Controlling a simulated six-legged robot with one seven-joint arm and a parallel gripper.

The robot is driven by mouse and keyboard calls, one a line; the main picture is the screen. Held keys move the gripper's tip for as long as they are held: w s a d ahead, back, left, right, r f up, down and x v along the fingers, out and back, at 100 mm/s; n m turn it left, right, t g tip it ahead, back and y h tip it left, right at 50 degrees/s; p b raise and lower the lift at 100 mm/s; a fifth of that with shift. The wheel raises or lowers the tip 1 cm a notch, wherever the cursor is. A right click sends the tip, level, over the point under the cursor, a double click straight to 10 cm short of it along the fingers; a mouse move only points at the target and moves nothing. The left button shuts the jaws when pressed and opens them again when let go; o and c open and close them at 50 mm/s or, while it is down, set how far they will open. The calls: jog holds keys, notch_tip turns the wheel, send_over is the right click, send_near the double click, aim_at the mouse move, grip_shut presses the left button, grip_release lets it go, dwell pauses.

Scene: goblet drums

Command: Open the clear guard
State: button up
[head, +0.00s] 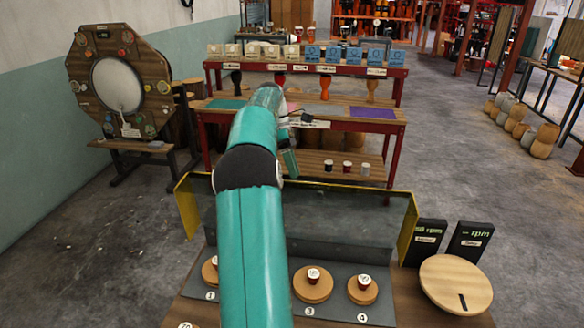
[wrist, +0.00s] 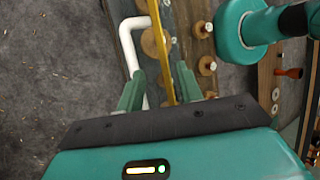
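The clear guard (head: 350,212) has yellow edges and stands along the far side of a grey panel (head: 345,302) in the head view. Its yellow edge (wrist: 185,78) crosses the wrist view. A white bent bar (wrist: 126,45), which looks like a handle, runs beside that edge. My gripper (wrist: 160,88) is open, its two green fingers apart, with the yellow edge and part of the white bar showing between or just beyond them. I cannot tell if either finger touches them. In the head view my arm hides the guard's middle, and my fingers are hard to make out.
Wooden discs with small cups, such as disc three (head: 312,286) and disc four (head: 362,291), sit on the panel. Two black rpm displays (head: 469,241) and a large round wooden disc (head: 455,285) stand at right. A red-framed shelf (head: 310,70) is beyond.

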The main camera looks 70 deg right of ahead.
jog(key=a+r, duration=0.1)
jog(key=r, duration=0.1)
jog(key=s+a+r, duration=0.1)
jog(key=a+r, duration=0.1)
jog(key=shift+a+r, duration=0.1)
jog(key=shift+a, duration=0.15)
jog(key=s+a+r, duration=0.2)
jog(key=a+r, duration=0.1)
jog(key=a, duration=0.5)
jog(key=shift+s+r, duration=0.25)
jog(key=shift+s, duration=0.05)
jog(key=w+a+f+t+h, duration=0.1)
jog(key=w+a+t+h, duration=0.15)
jog(key=w+a, duration=0.65)
jog(key=w+a+t+h, duration=0.25)
jog(key=w+a, duration=0.35)
jog(key=a, duration=0.6)
jog(key=a+f+m+t, duration=0.1)
jog(key=a+f+t, duration=0.2)
jog(key=a, duration=0.9)
jog(key=a+f+m+t, duration=0.1)
jog(key=a+f+t, duration=0.2)
jog(key=a, duration=0.9)
jog(key=shift+m+y, duration=0.4)
